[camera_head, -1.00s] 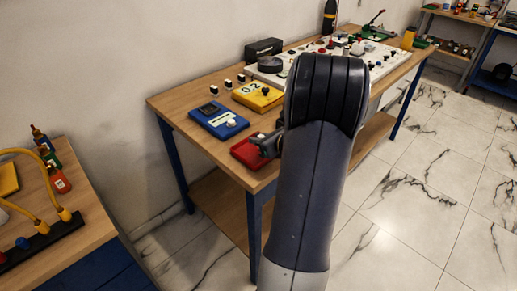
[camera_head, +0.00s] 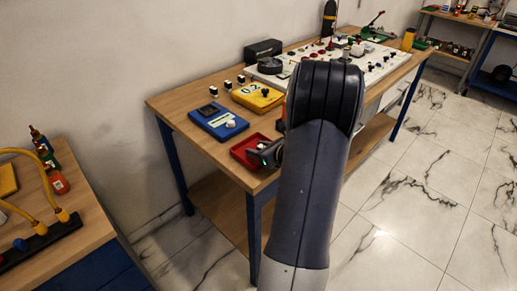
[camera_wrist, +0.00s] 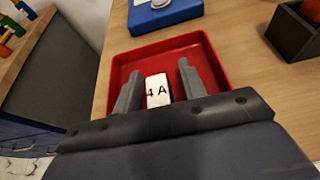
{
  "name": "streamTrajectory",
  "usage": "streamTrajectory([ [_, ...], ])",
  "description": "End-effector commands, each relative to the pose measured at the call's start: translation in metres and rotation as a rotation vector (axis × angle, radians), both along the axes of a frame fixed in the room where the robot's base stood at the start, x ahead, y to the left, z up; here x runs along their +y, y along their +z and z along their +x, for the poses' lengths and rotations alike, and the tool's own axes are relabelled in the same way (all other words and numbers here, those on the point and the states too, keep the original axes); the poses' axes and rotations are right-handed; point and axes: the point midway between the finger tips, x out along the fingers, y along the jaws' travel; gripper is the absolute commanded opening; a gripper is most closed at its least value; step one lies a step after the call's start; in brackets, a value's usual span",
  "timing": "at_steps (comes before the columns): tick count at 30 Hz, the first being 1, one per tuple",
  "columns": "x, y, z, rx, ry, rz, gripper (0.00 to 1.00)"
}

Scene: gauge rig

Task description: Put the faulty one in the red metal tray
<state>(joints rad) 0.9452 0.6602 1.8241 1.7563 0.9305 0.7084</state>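The red metal tray (camera_head: 240,154) lies at the near edge of the wooden table, and it fills the middle of the wrist view (camera_wrist: 205,52). A white block marked "4 A" (camera_wrist: 158,92) is between my gripper's two fingers, over or in the tray. My gripper (camera_wrist: 159,82) points into the tray, with a narrow gap showing on each side of the block, so the fingers look open around it. In the head view my gripper (camera_head: 268,154) is at the tray's right side, partly hidden by my arm. The block's lower end and its contact with the tray floor are unclear.
Behind the tray are a blue meter (camera_head: 218,121) and a yellow meter reading about 0.2 (camera_head: 258,96). A white panel with knobs (camera_head: 385,62) is further back. A dark open box (camera_wrist: 296,32) shows at right in the wrist view.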

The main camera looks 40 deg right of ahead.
Motion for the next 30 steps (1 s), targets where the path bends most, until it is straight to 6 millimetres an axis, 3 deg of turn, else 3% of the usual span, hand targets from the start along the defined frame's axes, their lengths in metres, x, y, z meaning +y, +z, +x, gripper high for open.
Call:
streamTrajectory([
  [8, 0.0, 0.005, 0.0, 0.0, 0.0, 0.0, 0.39],
  [21, -0.008, 0.037, -0.08, -0.002, -0.006, -0.002, 0.39],
  [30, -0.009, 0.048, -0.109, 0.0, -0.001, 0.001, 0.39],
])
